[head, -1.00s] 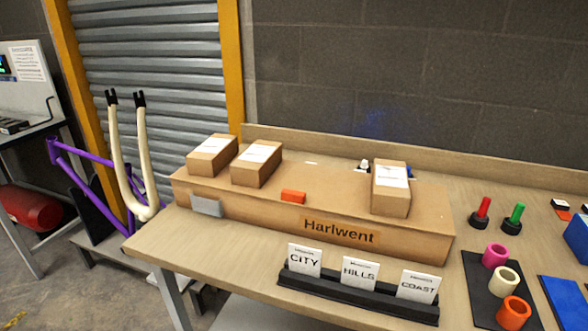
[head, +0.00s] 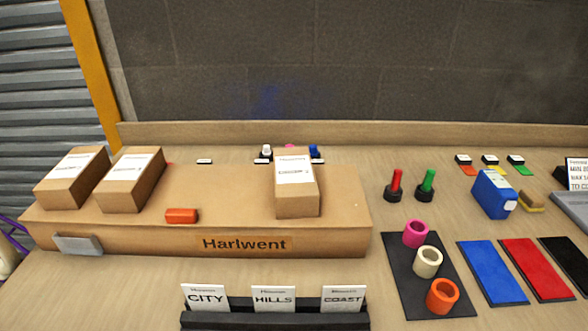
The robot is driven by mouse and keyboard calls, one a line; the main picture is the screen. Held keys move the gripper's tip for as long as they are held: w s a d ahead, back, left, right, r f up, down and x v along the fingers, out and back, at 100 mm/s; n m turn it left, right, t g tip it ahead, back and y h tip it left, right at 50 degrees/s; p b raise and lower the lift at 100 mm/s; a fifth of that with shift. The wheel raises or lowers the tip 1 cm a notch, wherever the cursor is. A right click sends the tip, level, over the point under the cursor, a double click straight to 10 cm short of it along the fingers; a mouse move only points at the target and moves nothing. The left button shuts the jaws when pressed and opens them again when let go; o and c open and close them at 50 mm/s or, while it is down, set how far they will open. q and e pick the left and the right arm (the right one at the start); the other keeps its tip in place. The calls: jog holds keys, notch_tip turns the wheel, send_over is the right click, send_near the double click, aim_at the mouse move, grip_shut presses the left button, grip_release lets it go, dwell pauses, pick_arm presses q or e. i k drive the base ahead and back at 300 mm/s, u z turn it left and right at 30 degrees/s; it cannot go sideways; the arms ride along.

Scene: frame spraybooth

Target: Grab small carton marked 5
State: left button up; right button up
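Three small cartons with white labels stand on top of a long brown box marked Harlwent (head: 335,238). One carton (head: 58,192) is at the far left, a second carton (head: 116,190) is just right of it, and a third carton (head: 298,203) stands apart towards the right end. The print on their labels is too small to read, so I cannot tell which is marked 5. Neither of my grippers shows in the head view.
An orange block (head: 181,216) lies on the long box, and a grey piece (head: 78,245) is at its front. A black rack (head: 275,320) of cards stands in front. A black mat (head: 400,270) with rings and a blue container (head: 493,195) are to the right. Bare table lies front left.

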aim_at(71, 183)
jog(key=k, duration=1)
jog(key=u, duration=2.35)
jog(key=i, duration=1.55)
jog(key=z, duration=2.3)
jog(key=i, duration=0.55)
jog(key=z, duration=0.05)
